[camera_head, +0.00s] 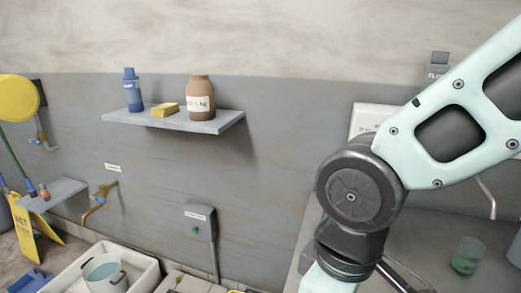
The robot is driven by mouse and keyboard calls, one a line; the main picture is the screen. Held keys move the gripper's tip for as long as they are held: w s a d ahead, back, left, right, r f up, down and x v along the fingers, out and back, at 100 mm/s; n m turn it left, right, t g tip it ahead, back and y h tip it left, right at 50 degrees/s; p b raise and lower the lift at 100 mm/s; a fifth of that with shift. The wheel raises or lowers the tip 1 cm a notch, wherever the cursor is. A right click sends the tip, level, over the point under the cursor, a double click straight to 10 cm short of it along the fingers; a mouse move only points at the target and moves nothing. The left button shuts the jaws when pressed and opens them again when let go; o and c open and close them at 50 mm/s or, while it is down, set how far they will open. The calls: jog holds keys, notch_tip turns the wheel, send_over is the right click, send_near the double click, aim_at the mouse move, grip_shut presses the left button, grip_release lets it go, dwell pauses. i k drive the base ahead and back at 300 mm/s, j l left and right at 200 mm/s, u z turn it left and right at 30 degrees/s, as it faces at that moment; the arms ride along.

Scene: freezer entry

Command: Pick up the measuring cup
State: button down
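A small clear cup (467,256) with green in its lower part stands on the grey counter at the lower right. It may be the measuring cup, but I see no markings or handle clearly enough to be sure. A bluish container (515,246) is cut off by the right edge just beside it. My mint and black arm crosses the right half of the view and runs down out of the bottom edge, left of the cup. My gripper is outside the picture, so what it holds is hidden.
A wall shelf (172,121) holds a blue bottle (132,93), a yellow block (165,110) and a brown jar (201,99). A white sink (140,268) with a pail (103,273) is at lower left, near a yellow floor sign (36,235). A grey box (199,222) is on the wall.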

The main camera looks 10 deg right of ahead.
aim_at(470, 252)
jog(key=z, duration=1.35)
jog(key=u, duration=2.5)
jog(key=z, duration=2.55)
